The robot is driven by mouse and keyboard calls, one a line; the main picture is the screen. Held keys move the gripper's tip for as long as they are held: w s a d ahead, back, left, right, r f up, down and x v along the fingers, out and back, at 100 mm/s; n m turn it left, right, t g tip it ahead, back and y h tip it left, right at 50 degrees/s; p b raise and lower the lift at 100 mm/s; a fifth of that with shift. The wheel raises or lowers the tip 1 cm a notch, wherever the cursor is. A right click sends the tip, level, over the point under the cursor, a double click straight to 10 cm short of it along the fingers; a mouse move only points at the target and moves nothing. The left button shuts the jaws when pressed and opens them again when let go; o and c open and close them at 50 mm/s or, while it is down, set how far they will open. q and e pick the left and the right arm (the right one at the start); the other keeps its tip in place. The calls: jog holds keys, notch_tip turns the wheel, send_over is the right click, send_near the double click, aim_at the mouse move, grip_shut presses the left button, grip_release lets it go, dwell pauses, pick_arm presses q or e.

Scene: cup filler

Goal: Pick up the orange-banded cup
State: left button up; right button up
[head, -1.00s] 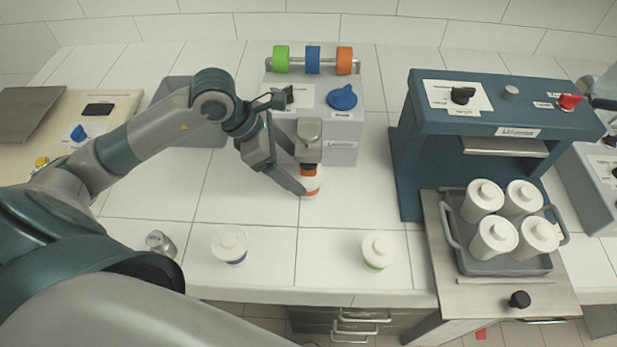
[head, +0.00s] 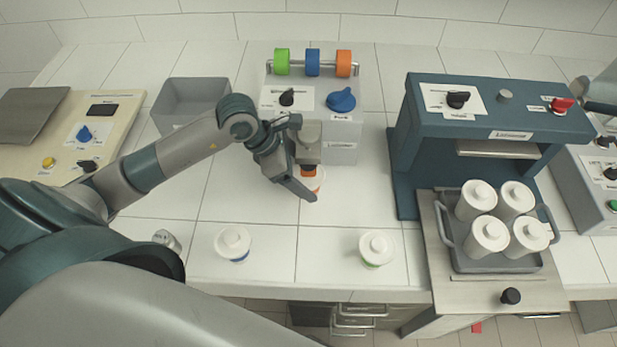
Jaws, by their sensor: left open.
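The orange-banded cup (head: 320,183) stands on the counter under the spout of the grey filler machine (head: 340,130). It is white with an orange band low on its side, and its top and left side are largely hidden by the spout and my gripper. My left gripper (head: 301,176) is open at the cup's left side, with one finger reaching along the cup's near left. I cannot tell whether it touches the cup or where the far finger lies. My right gripper is not in view.
A blue-banded cup (head: 233,244) and a green-banded cup (head: 377,248) stand lidded near the counter's front edge. A grey bin (head: 190,98) is behind my left arm. A teal machine (head: 405,165) and a tray (head: 500,262) of several white cups are at the right.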

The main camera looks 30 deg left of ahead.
pick_arm(q)
jog(key=shift+d+f, duration=0.1)
jog(key=shift+f, duration=0.1)
dwell(0.3)
jog(key=c, duration=1.2)
jog(key=shift+o, duration=0.2)
